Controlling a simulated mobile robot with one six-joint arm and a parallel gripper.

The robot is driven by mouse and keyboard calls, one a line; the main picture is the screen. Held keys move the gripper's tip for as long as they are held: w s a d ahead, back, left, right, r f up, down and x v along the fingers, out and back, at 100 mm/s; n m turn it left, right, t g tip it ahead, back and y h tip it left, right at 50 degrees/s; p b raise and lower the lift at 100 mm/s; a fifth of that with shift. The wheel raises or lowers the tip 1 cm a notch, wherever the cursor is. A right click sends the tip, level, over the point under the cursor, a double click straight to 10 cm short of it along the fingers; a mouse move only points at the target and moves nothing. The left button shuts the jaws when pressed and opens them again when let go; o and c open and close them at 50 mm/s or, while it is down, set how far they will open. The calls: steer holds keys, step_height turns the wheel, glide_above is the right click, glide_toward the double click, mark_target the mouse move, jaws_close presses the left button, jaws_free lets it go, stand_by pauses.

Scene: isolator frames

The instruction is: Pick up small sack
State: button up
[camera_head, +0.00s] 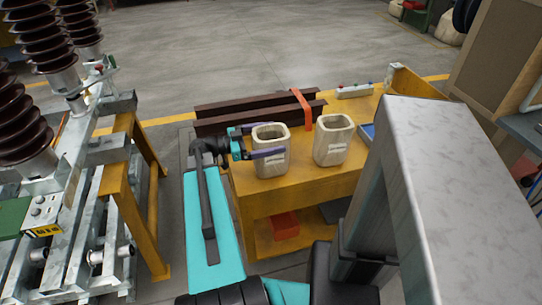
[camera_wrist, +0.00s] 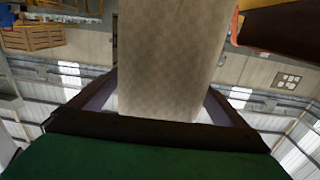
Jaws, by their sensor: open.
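Two cream, open-topped sacks stand upright on the yellow workbench (camera_head: 330,178). The left sack (camera_head: 271,160) is at the bench's near left part. The right sack (camera_head: 333,142) stands a little apart from it and looks similar in size. My gripper (camera_head: 268,141) reaches in from the left, with its purple fingers on either side of the left sack. In the wrist view the woven face of this sack (camera_wrist: 165,60) fills the middle, between the open fingers (camera_wrist: 160,98). I cannot tell whether either finger touches it.
Dark brown beams (camera_head: 245,117) lie along the back of the bench, with an orange strap (camera_head: 302,108) across them. A metal frame with brown insulators (camera_head: 22,120) stands at left. A red box (camera_head: 285,225) sits on the lower shelf.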

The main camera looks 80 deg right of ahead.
stand_by(0.4)
steer(key=c, duration=1.5)
steer(key=shift+r, duration=0.1)
steer(key=shift+r+b, duration=0.3)
steer(key=shift+r, duration=4.65)
steer(key=shift+w, duration=0.15)
